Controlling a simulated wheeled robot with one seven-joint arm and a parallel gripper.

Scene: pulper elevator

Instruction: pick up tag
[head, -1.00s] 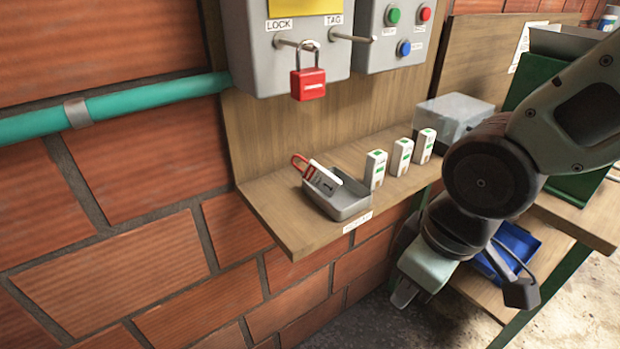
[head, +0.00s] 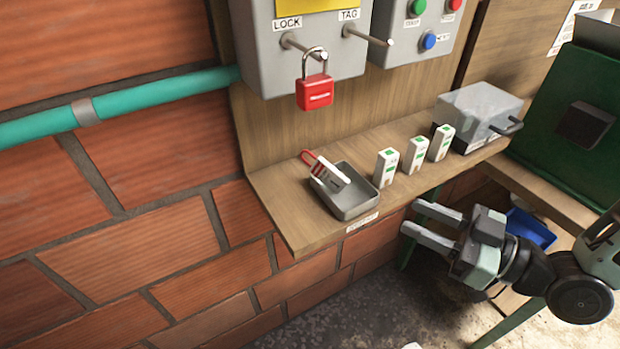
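The tag (head: 331,171) is a white card with dark and red print and a red loop at its upper left end. It leans tilted in a small grey tray (head: 357,205) on the wooden shelf, its loop end reaching past the tray's rim. My gripper (head: 421,222) is in front of the shelf's edge, right of the tray and apart from it. Its two fingers point left with a gap between them, and nothing is held. A label on the box marks a bare TAG peg (head: 368,36).
A red padlock (head: 315,92) hangs from the LOCK peg above the tray. Several white blocks (head: 414,154) stand right of the tray. A grey box with a handle (head: 478,112) is farther right, beside a green case (head: 565,135). A teal pipe (head: 150,92) runs along the brick wall.

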